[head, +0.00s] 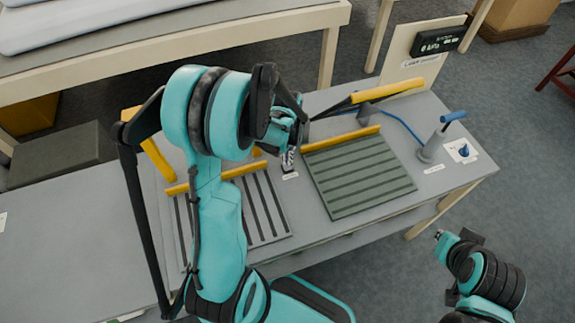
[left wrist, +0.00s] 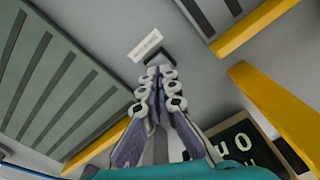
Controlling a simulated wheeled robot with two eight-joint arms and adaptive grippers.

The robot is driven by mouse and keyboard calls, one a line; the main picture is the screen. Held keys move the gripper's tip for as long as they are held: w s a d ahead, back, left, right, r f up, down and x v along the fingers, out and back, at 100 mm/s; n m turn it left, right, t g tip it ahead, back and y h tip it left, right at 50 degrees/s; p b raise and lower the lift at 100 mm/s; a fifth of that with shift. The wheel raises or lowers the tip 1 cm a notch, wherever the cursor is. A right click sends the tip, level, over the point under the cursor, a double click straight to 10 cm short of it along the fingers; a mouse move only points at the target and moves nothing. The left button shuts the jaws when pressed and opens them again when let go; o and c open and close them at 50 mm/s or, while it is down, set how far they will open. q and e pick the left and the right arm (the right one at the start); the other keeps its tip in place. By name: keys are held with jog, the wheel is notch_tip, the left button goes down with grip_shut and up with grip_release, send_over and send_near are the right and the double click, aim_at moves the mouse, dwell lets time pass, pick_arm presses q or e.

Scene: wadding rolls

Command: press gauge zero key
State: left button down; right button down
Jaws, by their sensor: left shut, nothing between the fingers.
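My left gripper (head: 288,157) is low over the middle of the table, beside a small white label (head: 290,176). In the left wrist view its fingers (left wrist: 160,85) are pressed together with nothing between them. Just beyond the fingertips is a small dark piece (left wrist: 160,52), next to the white label (left wrist: 145,45). I cannot tell whether the fingertips touch it or whether it is the key. A black display with pale digits (left wrist: 235,145) shows partly behind the fingers in the left wrist view. In the head view a black kPa display (head: 440,40) sits on an upright board.
A ribbed grey-green plate (head: 358,178) with a yellow bar lies right of my gripper. A slatted panel (head: 262,215) lies left. A grey post with a blue handle (head: 435,145) stands at the table's right end. A long yellow bar (head: 388,90) is raised near the back.

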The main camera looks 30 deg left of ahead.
aim_at(288, 167)
pick_arm(q)
notch_tip(288, 167, up, 6)
jog(key=p, duration=0.4)
dwell(0.3)
jog(key=s+d+r+m+t+b, duration=0.4)
jog(key=s+d+r+t+b, duration=0.2)
jog(key=s+d, duration=0.4)
jog(key=shift+s+d+r+t+b, duration=0.35)
jog(key=shift+s+t+b, duration=0.25)
jog(key=shift+b, duration=0.45)
jog(key=shift+a, duration=0.15)
